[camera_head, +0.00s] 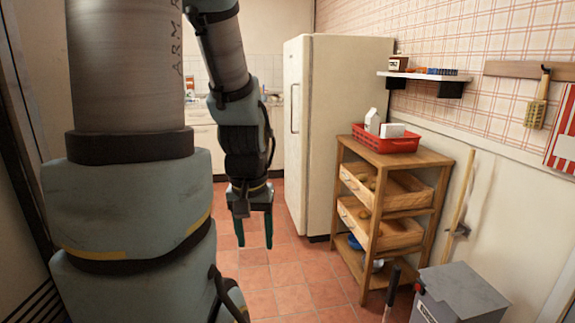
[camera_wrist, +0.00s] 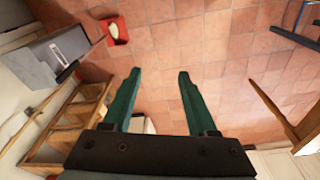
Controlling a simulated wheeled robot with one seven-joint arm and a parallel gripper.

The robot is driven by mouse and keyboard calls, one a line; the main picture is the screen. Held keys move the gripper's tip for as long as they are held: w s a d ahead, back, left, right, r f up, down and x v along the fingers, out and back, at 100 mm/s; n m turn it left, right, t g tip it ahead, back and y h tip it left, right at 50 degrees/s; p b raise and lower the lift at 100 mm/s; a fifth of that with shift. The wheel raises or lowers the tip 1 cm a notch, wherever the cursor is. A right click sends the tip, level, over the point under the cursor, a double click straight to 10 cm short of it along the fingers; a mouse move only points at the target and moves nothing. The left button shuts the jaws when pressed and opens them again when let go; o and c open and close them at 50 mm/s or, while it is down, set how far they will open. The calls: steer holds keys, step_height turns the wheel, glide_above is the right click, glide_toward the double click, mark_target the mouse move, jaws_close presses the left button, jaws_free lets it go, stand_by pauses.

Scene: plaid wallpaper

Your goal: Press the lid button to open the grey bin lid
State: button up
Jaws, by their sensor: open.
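The grey bin (camera_head: 465,288) stands on the floor at the bottom right of the head view, cut off by the frame edge. Its flat top looks shut. A small dark patch shows at its front upper edge; I cannot tell whether it is the lid button. The bin also shows at the upper left of the wrist view (camera_wrist: 32,67), with a pale label on one face. My gripper (camera_head: 254,238) hangs pointing down over the tiled floor, left of the bin and well apart from it. Its two green fingers (camera_wrist: 160,76) are spread, with nothing between them.
A wooden shelf rack (camera_head: 436,172) stands behind the bin, with a red basket (camera_head: 388,145) on top. A dark handle (camera_head: 391,287) rises beside the bin. A fridge (camera_head: 345,105) stands farther back. A red object (camera_wrist: 117,38) lies near the bin. Open floor lies below my gripper.

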jaws_close()
stand_by(1.2)
